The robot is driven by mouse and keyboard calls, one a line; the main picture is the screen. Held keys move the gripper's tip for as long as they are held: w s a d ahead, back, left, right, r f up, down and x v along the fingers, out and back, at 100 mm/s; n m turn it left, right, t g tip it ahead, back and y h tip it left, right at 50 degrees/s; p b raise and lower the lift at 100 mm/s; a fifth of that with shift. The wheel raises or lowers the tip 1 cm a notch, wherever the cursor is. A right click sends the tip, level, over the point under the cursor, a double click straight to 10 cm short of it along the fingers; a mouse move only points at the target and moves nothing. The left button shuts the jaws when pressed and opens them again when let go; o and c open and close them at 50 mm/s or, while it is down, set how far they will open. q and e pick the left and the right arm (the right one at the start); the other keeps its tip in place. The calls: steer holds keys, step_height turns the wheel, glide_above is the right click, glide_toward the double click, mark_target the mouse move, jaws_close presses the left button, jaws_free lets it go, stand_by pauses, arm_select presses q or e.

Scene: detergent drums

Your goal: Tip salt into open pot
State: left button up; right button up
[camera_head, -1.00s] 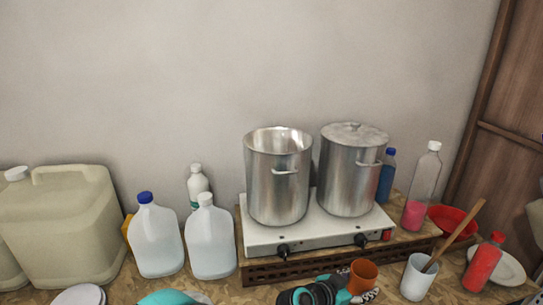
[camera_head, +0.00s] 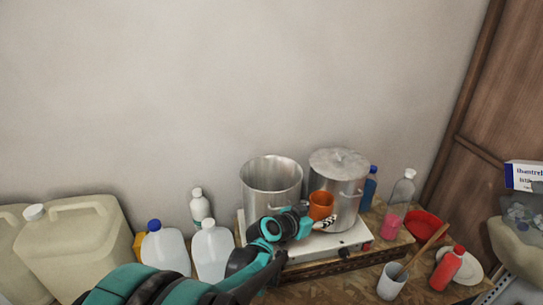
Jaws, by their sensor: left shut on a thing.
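The open pot (camera_head: 272,178) is a tall steel pot without a lid, on the left of the stove. My left gripper (camera_head: 314,219) is shut on an orange cup (camera_head: 322,203) and holds it upright in front of the pots, to the right of the open pot's front. The cup's contents cannot be seen, so I cannot tell whether it holds salt. A lidded steel pot (camera_head: 340,172) stands on the right of the stove, partly behind the cup. My right gripper is not in view.
Both pots stand on a white two-burner stove (camera_head: 345,240). Water jugs (camera_head: 213,252) and large beige canisters (camera_head: 75,247) stand at left. At right are a white cup with a wooden spoon (camera_head: 390,283), a red bottle (camera_head: 446,270), a red bowl (camera_head: 424,226) and a clear bottle with pink contents (camera_head: 398,205).

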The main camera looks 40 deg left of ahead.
arm_select(q)
steer(key=a+r+p, duration=0.2)
steer(key=r+p, duration=0.2)
steer(key=r, duration=0.2)
steer(key=a+r+n+y+p, duration=0.1)
steer(key=a+r+p, duration=0.2)
steer(key=r+p, duration=0.2)
step_height(320, 180, up, 2)
steer(key=shift+a, duration=0.25)
steer(key=shift+a+r, duration=0.1)
steer(key=shift+r, duration=0.05)
